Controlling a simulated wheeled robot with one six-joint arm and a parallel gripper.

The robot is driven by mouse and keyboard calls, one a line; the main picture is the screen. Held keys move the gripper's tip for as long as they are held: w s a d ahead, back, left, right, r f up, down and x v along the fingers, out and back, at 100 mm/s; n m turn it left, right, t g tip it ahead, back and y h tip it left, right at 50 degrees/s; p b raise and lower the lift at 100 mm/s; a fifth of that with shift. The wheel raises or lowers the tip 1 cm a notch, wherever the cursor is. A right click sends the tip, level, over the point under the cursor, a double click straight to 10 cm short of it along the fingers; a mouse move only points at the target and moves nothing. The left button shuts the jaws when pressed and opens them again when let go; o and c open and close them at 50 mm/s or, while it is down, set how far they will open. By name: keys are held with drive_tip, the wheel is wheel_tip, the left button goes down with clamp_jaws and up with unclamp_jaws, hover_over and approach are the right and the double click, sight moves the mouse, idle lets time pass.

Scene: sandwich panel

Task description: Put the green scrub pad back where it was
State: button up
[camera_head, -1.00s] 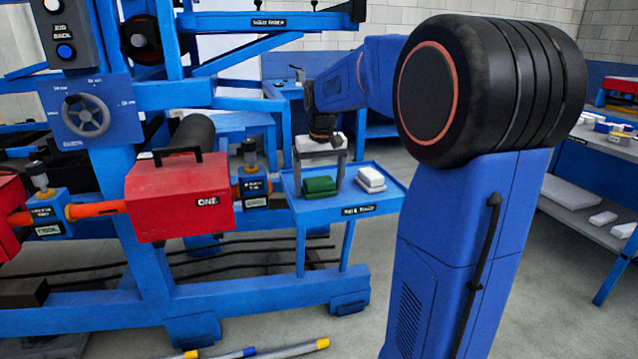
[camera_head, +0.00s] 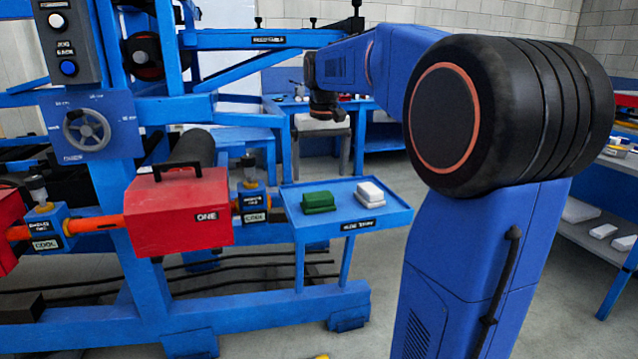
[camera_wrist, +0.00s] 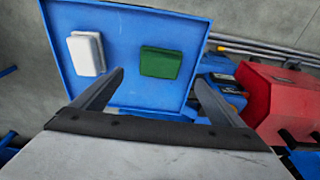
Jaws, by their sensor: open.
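The green scrub pad (camera_head: 319,201) lies on the left part of the small blue tray table (camera_head: 391,218). It also shows in the wrist view (camera_wrist: 160,63), right of centre on the tray (camera_wrist: 122,88). My gripper (camera_wrist: 158,82) is open and empty, its two fingers spread above the tray, with the pad seen beyond and between the fingertips, apart from them. In the head view my gripper (camera_head: 326,138) hangs behind and above the tray. A white pad (camera_head: 369,192) lies on the same tray to the right of the green one; in the wrist view it is at left (camera_wrist: 86,54).
A red box marked ONE (camera_head: 180,210) stands left of the tray on the blue machine frame. A handwheel panel (camera_head: 87,130) is further left. Grey shelves (camera_head: 590,215) with white items stand at the right. The floor right of the tray is clear.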

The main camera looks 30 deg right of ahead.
drive_tip(key=shift+s+a+r, duration=0.1)
drive_tip(key=shift+s+r, duration=0.05)
drive_tip(key=shift+r, duration=0.4)
drive_tip(key=shift+s+a+r, duration=0.1)
drive_tip(key=shift+r, duration=0.4)
drive_tip(key=s+a+f+n+t, duration=0.1)
drive_tip(key=s+a+f, duration=0.4)
drive_tip(key=s, duration=0.4)
drive_tip(key=s+a+f+n+t, duration=0.1)
drive_tip(key=s+a+f, duration=0.4)
drive_tip(key=s+f, duration=0.3)
drive_tip(key=s+a+f+n+t, duration=0.1)
drive_tip(key=s+a+f, duration=0.4)
drive_tip(key=s, duration=0.6)
drive_tip(key=shift+s+f, duration=0.15)
drive_tip(key=shift+f, duration=0.7)
